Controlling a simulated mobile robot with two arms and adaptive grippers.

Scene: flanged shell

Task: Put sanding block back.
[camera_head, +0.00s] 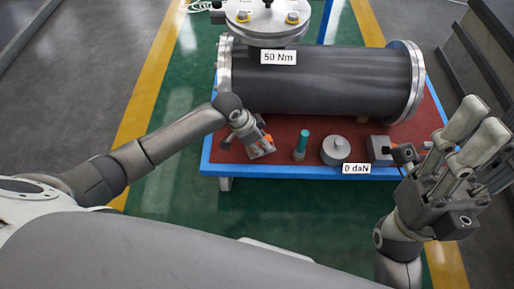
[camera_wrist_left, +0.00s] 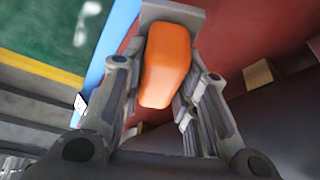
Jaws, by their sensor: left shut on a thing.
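The sanding block has an orange grip and a grey base; in the left wrist view (camera_wrist_left: 166,62) its orange top fills the space between the fingers. My left gripper (camera_head: 258,147) is shut on it at the left front of the red-topped table (camera_head: 290,124). In the head view the block is mostly hidden by the gripper, and I cannot tell whether it touches the table. My right gripper (camera_head: 476,128) is open and empty, in the foreground beyond the table's right front corner.
A dark flanged shell (camera_head: 330,85) lies along the back of the table. In front of it stand a green-topped tool (camera_head: 301,146), a round grey weight (camera_head: 335,150) and a small grey box-like device (camera_head: 380,150). A "0 daN" label (camera_head: 356,168) shows at the front edge.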

